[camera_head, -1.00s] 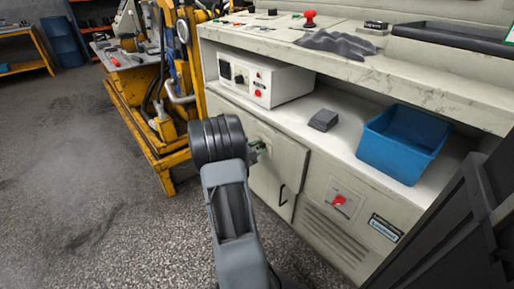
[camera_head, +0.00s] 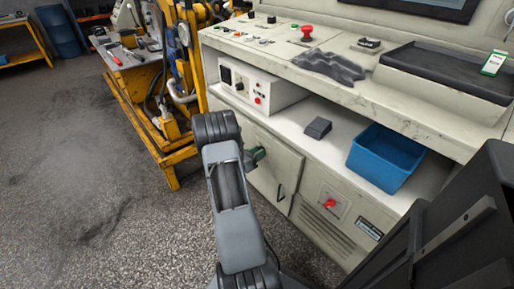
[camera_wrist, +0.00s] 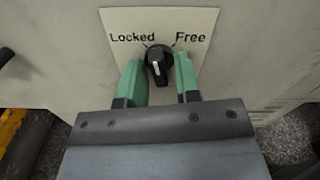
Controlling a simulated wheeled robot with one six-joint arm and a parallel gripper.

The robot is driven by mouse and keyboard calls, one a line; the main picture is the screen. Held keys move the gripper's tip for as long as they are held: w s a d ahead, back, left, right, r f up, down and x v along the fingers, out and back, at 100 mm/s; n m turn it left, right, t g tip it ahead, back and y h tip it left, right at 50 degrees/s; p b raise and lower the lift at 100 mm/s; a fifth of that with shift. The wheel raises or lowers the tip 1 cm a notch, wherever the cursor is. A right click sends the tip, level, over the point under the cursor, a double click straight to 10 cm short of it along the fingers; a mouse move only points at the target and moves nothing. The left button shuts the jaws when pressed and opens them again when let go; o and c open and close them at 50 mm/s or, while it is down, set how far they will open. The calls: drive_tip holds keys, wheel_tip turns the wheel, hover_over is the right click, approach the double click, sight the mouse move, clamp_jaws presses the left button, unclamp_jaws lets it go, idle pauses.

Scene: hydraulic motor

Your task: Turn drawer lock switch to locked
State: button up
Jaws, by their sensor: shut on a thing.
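The drawer lock switch (camera_wrist: 158,64) is a black knob with a white mark, on a pale plate (camera_wrist: 119,22) labelled "Locked" at left and "Free" at right. The knob stands close to upright between the two labels; I cannot tell for sure which one it points to. My gripper (camera_wrist: 160,80) has green fingers on either side of the knob and is shut on it.
Above are a white control box (camera_head: 240,80), a blue bin (camera_head: 385,158) and a black tray (camera_head: 450,72). A yellow machine frame (camera_head: 150,140) stands left; open floor lies in front.

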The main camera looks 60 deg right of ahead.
drive_tip(key=shift+r+n+p, duration=0.15)
drive_tip(key=shift+n+p, duration=2.25)
drive_tip(key=shift+n, duration=1.2)
drive_tip(key=o, duration=0.6)
drive_tip(key=p+v, duration=0.1)
drive_tip(key=v, duration=1.2)
drive_tip(key=shift+a+p, duration=0.35)
drive_tip(key=shift+p, duration=0.05)
drive_tip(key=shift+w, duration=0.15)
